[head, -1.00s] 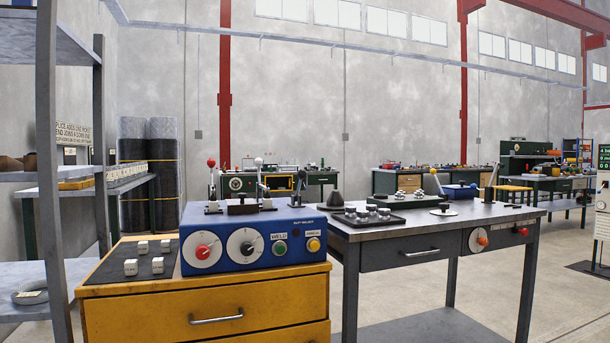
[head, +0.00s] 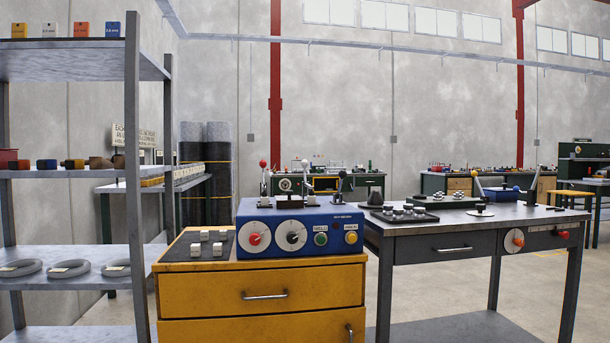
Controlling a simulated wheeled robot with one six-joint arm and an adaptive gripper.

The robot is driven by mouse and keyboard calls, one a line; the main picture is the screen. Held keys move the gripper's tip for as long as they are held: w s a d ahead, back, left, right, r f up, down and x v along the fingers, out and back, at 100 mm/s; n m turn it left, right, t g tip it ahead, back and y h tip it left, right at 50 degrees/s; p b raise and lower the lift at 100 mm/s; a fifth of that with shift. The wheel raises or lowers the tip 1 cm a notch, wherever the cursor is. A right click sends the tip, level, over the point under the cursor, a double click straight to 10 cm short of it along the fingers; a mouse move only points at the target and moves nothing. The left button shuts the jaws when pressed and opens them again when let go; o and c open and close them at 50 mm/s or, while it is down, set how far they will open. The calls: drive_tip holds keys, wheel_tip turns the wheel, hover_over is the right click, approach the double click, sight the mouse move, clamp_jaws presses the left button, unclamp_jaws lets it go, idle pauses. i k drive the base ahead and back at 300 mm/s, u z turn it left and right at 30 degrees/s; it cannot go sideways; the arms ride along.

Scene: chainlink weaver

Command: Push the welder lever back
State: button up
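The welder is a blue box (head: 298,228) with two dials, a green button (head: 321,239) and a yellow button (head: 351,237) on its front. It stands on the yellow cabinet. Levers rise from its top: one with a red ball (head: 263,164) at the left, one with a pale ball (head: 304,163) in the middle, and a grey one (head: 341,176) at the right. The red and pale ones look roughly upright. I cannot tell which is the welder lever. My gripper is not in view.
The yellow cabinet (head: 263,294) also bears a dark mat (head: 182,252) with several small white blocks. A grey workbench (head: 440,237) with a tray stands close at the right. A metal shelf rack (head: 134,190) with coils stands at the left. Some floor shows behind the welder.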

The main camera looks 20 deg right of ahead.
sight(342, 173)
drive_tip(key=u, duration=0.25)
drive_tip(key=i, duration=0.65)
drive_tip(key=z, duration=0.7)
drive_tip(key=i, duration=0.5)
drive_tip(key=z, duration=0.5)
